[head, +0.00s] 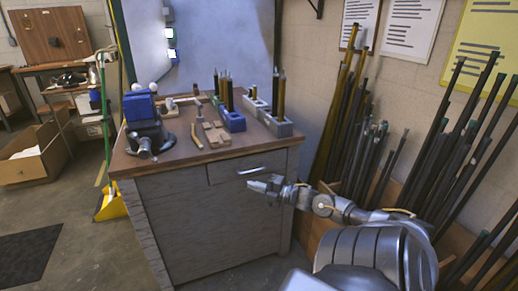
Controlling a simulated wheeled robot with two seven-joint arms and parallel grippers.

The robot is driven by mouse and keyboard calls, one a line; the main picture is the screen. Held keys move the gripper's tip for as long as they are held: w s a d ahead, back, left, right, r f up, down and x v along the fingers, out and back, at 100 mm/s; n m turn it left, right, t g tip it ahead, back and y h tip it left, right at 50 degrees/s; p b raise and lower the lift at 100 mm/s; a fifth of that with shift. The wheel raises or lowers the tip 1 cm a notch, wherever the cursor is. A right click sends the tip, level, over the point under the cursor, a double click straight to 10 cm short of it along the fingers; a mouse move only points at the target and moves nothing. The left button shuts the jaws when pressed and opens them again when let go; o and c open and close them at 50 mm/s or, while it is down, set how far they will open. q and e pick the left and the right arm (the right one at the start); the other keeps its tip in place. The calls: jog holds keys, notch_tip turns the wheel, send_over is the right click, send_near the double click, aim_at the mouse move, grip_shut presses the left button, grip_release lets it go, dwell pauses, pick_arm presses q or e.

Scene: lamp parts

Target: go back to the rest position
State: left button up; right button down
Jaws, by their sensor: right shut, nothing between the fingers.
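My right gripper (258,185) is in front of the workbench drawer, near its silver handle; I cannot tell whether it touches anything. It is shut and empty. My right arm comes in from the lower right. My left gripper is not in view. No lamp parts can be made out clearly in this view.
The grey workbench (215,230) has a brown top holding a blue vise (145,115), several tools and tool holders. Many rods (440,180) lean on the wall at right. A cardboard box (35,165) and yellow dustpan (111,205) stand left. The floor at lower left is open.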

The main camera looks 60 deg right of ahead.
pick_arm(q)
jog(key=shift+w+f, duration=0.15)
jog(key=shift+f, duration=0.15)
pick_arm(e)
jog(key=shift+s+d, duration=0.1)
jog(key=shift+s, duration=0.6)
